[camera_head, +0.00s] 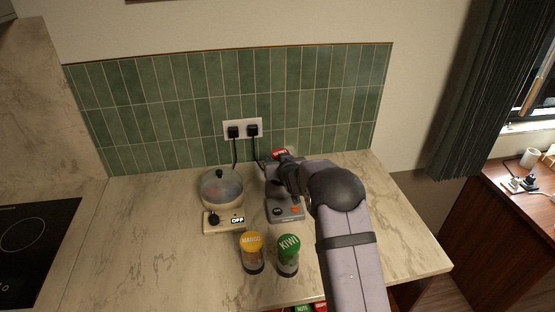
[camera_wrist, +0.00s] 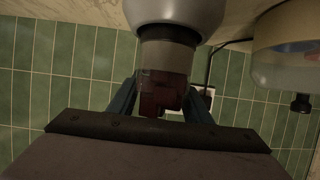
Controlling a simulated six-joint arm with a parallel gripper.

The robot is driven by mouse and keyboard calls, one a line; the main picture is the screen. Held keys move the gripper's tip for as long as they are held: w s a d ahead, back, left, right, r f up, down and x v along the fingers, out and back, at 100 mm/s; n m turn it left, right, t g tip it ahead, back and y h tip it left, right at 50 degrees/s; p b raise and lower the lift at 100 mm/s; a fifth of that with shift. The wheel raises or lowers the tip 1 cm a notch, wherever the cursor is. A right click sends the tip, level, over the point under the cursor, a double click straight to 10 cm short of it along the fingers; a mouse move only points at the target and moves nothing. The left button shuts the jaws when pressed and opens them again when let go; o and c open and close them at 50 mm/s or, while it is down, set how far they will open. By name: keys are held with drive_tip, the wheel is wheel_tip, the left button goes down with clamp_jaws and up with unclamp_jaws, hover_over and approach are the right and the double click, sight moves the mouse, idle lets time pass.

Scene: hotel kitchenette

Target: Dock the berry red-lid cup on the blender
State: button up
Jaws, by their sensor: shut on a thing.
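The berry cup's red lid (camera_head: 279,154) shows at the back of the counter, beyond my arm. My gripper (camera_head: 281,167) is shut on this cup, and my wrist and arm hide most of it. In the wrist view, which looks upside down, the dark red cup (camera_wrist: 163,92) sits between the two fingers. A pale ring and a rounded grey body line up with the cup there; I cannot tell whether they touch it. The grey blender (camera_head: 285,210), with an orange button, stands on the counter below my gripper. Its rear is hidden.
A yellow-lid mango cup (camera_head: 251,253) and a green-lid kiwi cup (camera_head: 288,254) stand in front of the blender. A cream cooker (camera_head: 222,192) marked OFF is close at the left. Cords run to a wall socket (camera_head: 243,129). The counter's left part is clear.

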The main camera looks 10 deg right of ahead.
drive_tip(key=shift+f, duration=0.2)
drive_tip(key=o, duration=1)
drive_tip(key=shift+f, duration=0.1)
drive_tip(key=p+v, duration=0.1)
drive_tip(key=v, duration=1)
idle(0.6)
